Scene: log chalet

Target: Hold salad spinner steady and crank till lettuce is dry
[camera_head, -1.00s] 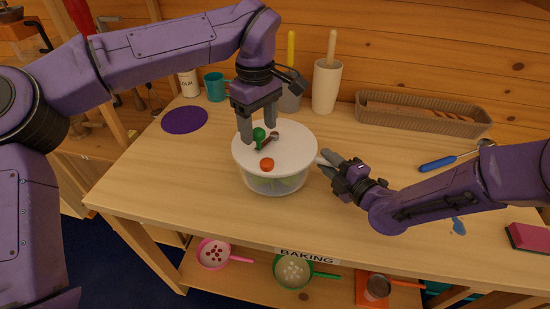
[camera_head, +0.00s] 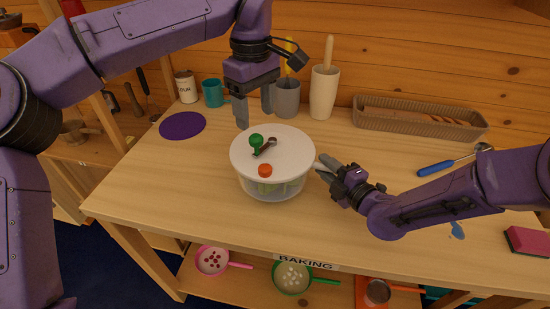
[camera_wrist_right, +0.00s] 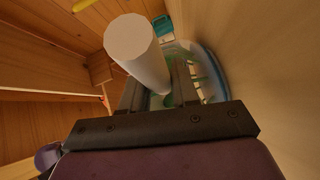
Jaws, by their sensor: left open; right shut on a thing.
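The salad spinner has a white lid (camera_head: 290,150) and a clear bowl (camera_head: 285,187), with some green lettuce showing faintly through the wall. On the lid are a crank with a green knob (camera_head: 256,140) and an orange-red button (camera_head: 265,170). My left gripper (camera_head: 255,113) is open and empty, above and behind the lid, its fingers clear of the knob. My right gripper (camera_head: 322,167) is shut on the spinner's right side at the rim. In the right wrist view the clear bowl (camera_wrist_right: 208,72) shows beside the fingers; the exact contact is hard to see.
A cream utensil crock (camera_head: 323,92), a grey crock (camera_head: 287,98) and a teal mug (camera_head: 213,93) stand behind. A woven basket (camera_head: 420,119) lies at the back right. A blue-handled tool (camera_head: 437,168) and a pink sponge (camera_head: 527,240) lie right. The table's front left is clear.

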